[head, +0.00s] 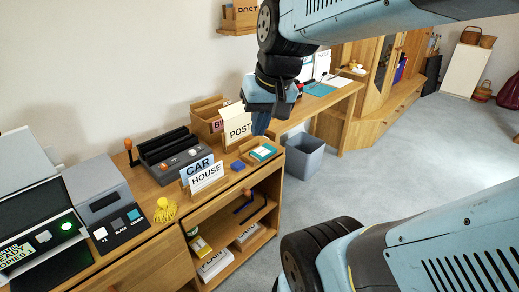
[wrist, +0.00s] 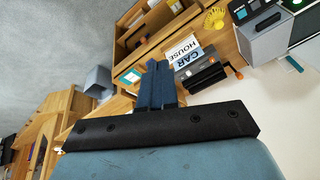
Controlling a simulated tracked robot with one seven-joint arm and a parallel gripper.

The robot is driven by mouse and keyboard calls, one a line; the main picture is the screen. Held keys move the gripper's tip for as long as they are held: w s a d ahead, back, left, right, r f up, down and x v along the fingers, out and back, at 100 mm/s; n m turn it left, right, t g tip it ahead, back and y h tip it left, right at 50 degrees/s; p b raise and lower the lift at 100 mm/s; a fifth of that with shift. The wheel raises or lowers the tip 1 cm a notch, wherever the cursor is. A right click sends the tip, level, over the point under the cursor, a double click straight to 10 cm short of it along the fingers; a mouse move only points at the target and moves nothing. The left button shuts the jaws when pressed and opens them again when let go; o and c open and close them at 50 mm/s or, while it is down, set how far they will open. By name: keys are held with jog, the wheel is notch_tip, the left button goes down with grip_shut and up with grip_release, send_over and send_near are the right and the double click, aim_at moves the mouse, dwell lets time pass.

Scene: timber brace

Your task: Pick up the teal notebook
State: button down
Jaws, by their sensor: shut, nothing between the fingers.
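A small teal item with a pale patch, which looks like the teal notebook (head: 263,152), lies in a shallow wooden tray (head: 246,157) at the desk's right end. It also shows in the wrist view (wrist: 132,76), just left of the fingertips. A flat teal item (head: 319,89) lies on the farther desk; I cannot tell which of the two is the notebook. My gripper (head: 261,124) is shut and empty, pointing down above and behind the tray in the head view. It also shows in the wrist view (wrist: 158,68).
CAR and HOUSE cards (head: 203,176) stand left of the tray, with a small blue block (head: 238,165) between. A POST card (head: 236,122) and wooden box (head: 207,117) stand behind. A grey bin (head: 305,157) stands on the floor to the right. Open shelves are below the desk.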

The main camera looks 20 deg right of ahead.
jog(key=w+f+m+g+y, duration=0.3)
jog(key=w+f+m+y, duration=0.3)
jog(key=w+f, duration=0.3)
jog(key=m+t+h, duration=0.2)
jog(key=m+t, duration=1.5)
jog(key=m, duration=0.8)
send_near(270, 153)
jog(key=x, duration=0.7)
jog(key=shift+x, duration=1)
jog(key=shift+f, duration=0.1)
